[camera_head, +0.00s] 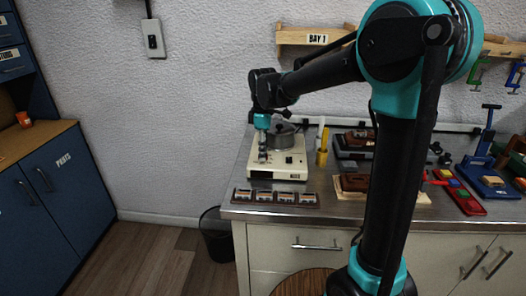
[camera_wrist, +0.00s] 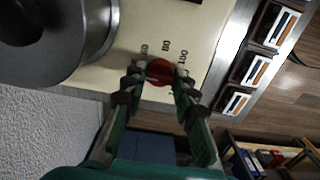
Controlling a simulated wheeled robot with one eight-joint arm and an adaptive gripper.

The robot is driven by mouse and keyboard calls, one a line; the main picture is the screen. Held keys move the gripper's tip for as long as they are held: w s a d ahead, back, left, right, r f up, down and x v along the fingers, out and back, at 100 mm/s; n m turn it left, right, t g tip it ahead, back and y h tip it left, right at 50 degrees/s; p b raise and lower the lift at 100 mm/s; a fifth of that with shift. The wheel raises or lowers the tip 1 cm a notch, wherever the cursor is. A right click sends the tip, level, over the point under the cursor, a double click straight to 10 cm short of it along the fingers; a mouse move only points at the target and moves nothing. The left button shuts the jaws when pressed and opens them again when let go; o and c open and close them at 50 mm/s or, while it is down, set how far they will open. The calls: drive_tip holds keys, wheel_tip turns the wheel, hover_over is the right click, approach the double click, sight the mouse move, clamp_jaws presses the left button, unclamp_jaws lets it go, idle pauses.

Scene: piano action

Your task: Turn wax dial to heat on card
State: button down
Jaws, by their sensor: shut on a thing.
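The wax heater (camera_head: 283,168) is a cream box on the bench with a grey lidded pot (camera_head: 284,138) on top. Its red round dial (camera_wrist: 160,72) sits on the cream top in the wrist view, with black numbers including 80 and 100 printed along its far side. My gripper (camera_head: 262,157) reaches down to the heater's left part. In the wrist view my gripper (camera_wrist: 159,80) has its two fingers on either side of the dial, shut on it. The dial's pointer mark cannot be made out. I cannot make out a card stating a heat.
A dark rack (camera_head: 275,198) with several small labelled blocks lies along the bench front before the heater. A yellow cup with a brush (camera_head: 322,155) stands right of the heater. Wooden blocks and tools fill the bench further right. A black bin (camera_head: 217,232) stands on the floor left.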

drive_tip(key=m, duration=0.4)
drive_tip(key=shift+m, duration=0.4)
drive_tip(key=m, duration=0.9)
drive_tip(key=shift+m, duration=1.9)
drive_tip(key=c, duration=1.2)
unclamp_jaws()
drive_tip(key=shift+r, duration=0.1)
